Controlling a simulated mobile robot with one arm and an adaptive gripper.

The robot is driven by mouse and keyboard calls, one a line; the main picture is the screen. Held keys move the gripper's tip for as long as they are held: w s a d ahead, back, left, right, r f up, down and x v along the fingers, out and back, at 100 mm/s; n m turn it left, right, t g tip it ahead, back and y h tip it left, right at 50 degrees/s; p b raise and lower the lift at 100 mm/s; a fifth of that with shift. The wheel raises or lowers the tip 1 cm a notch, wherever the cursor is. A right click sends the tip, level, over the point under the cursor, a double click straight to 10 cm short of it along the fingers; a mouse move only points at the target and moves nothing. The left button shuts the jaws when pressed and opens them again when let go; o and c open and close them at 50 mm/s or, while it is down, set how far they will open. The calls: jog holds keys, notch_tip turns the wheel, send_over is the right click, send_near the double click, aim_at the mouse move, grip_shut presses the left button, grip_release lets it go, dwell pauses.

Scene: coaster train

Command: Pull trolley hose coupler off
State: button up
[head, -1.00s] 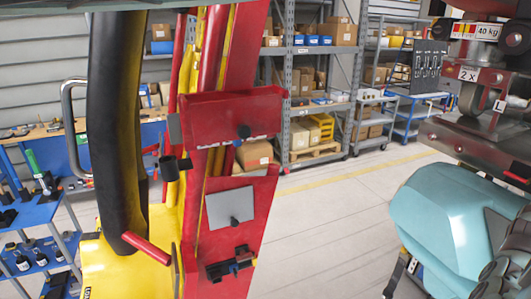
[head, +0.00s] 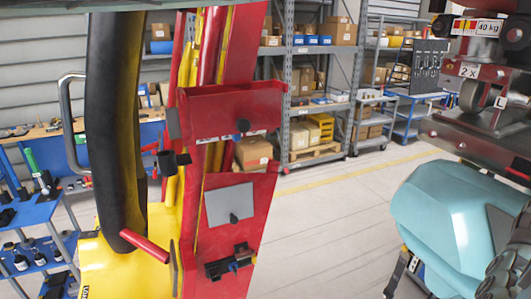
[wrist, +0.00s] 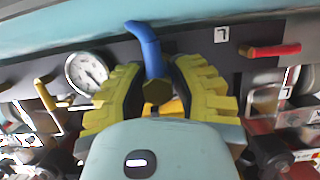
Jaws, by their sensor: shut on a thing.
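My gripper (wrist: 160,85) shows in the wrist view with yellow ribbed fingers and dark inner pads. It is shut around a dark olive hexagonal coupler (wrist: 157,92). A bent blue hose or tube (wrist: 148,42) rises from the coupler to the upper left. The coupler's lower part is hidden by the gripper body, so I cannot tell whether it is still seated. My gripper is not visible in the head view.
A dark panel behind carries a round white gauge (wrist: 88,72), a red lever (wrist: 270,49) and a yellow lever (wrist: 45,93). A red and yellow post (head: 228,105) stands close in the head view. The floor (head: 325,220) right of it is clear.

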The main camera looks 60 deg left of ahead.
grip_shut()
jog(key=shift+s+a, duration=0.2)
jog(key=shift+s, duration=0.3)
dwell(0.4)
jog(key=shift+s+a+p, duration=0.25)
jog(key=shift+s+p, duration=0.2)
jog(key=shift+s, duration=0.65)
jog(key=shift+s+a+p, duration=0.25)
jog(key=shift+s+p, duration=0.2)
jog(key=shift+s, duration=1)
